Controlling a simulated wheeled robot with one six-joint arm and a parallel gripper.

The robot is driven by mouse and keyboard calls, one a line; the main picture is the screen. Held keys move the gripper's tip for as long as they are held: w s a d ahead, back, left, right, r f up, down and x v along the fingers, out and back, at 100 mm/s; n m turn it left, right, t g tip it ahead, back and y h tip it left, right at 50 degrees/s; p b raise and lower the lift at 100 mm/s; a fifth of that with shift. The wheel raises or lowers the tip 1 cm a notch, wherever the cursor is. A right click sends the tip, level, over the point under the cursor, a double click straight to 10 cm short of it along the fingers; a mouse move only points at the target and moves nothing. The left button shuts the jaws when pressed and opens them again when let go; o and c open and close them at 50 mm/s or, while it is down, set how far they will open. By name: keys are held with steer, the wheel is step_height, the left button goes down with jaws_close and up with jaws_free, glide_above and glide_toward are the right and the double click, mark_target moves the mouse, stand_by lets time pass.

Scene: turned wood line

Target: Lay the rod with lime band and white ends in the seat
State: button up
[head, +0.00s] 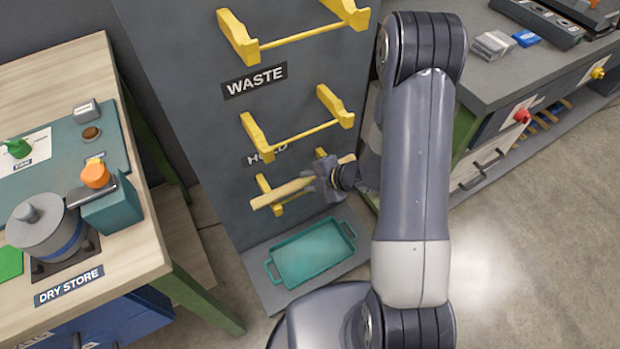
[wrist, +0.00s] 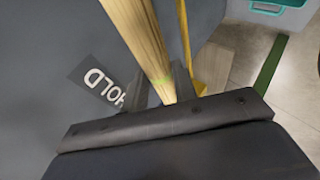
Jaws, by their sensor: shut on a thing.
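A pale wooden rod (head: 285,193) is in my gripper (head: 328,180), held crosswise and slightly tilted in front of the lowest yellow bracket pair (head: 264,185). In the wrist view the rod (wrist: 138,38) runs up from between the fingers, with a faint lime mark close to them. White ends cannot be made out. Whether the rod touches the bracket cannot be told. The middle bracket pair (head: 254,135) and the top bracket pair (head: 238,38) are on the same grey panel, and the middle one is empty. A partly covered HOLD label (head: 256,159) lies between the middle and lowest pairs.
A WASTE label (head: 254,80) is under the top pair. A teal tray (head: 312,253) lies on the panel's foot. A wooden bench (head: 130,270) with a grey pot (head: 45,230) stands left. A grey counter (head: 490,75) stands right. Open floor (head: 520,240) is at right.

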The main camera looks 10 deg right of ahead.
steer(key=shift+f+b, duration=0.4)
steer(key=shift+f, duration=0.4)
steer(key=o, duration=1.1)
steer(key=shift+p+v, duration=1.4)
steer(key=shift+v, duration=4.05)
